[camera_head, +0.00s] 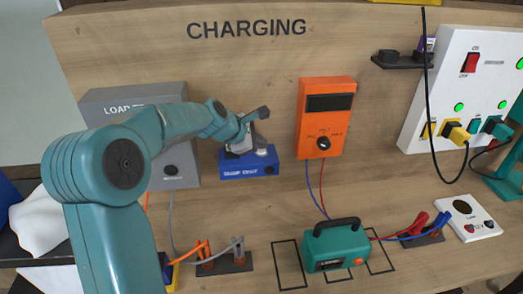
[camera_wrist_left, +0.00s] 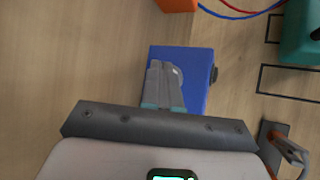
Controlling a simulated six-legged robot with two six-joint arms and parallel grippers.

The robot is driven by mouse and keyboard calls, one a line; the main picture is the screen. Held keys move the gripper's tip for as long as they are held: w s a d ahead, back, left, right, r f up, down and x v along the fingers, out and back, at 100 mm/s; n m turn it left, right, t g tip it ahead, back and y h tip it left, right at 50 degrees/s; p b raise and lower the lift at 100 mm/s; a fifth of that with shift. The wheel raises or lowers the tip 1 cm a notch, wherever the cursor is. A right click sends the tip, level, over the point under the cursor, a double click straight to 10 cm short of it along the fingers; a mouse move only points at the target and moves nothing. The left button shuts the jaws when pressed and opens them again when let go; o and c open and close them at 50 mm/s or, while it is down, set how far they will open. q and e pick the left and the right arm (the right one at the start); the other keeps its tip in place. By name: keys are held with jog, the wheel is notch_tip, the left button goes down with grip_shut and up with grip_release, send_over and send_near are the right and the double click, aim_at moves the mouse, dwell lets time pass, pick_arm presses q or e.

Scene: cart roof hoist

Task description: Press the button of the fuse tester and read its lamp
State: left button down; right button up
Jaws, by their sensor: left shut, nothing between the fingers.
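The fuse tester is a blue box (camera_head: 249,170) on the wooden board, with small white lettering on its front too small to read. My left gripper (camera_head: 243,152) is over its top; its shut fingers seem to touch it, but contact cannot be told for sure. In the left wrist view, the fingertips (camera_wrist_left: 164,68) lie over the blue box (camera_wrist_left: 196,92) with nothing between them. A pale round part shows beside the fingertips, with no clear lit colour. The button is hidden, probably under the fingers. My right gripper is not in view.
A grey load box (camera_head: 182,178) stands left, partly behind my left arm. An orange meter (camera_head: 325,112) is right of the tester. A teal battery (camera_head: 336,247) with a black handle stands below, near outlined rectangles. A white charger panel (camera_head: 462,85) with cables is far right.

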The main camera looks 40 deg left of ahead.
pick_arm(q)
jog(key=shift+s+d+f, duration=0.2)
jog(key=shift+d+f, duration=0.05)
jog(key=shift+f, duration=0.45)
jog(key=shift+w+a+r+p, duration=0.15)
jog(key=shift+a+r+p, duration=0.05)
jog(key=shift+r+p, duration=0.55)
jog(key=shift+w+a, duration=0.15)
jog(key=shift+w, duration=0.05)
jog(key=shift+r, duration=0.1)
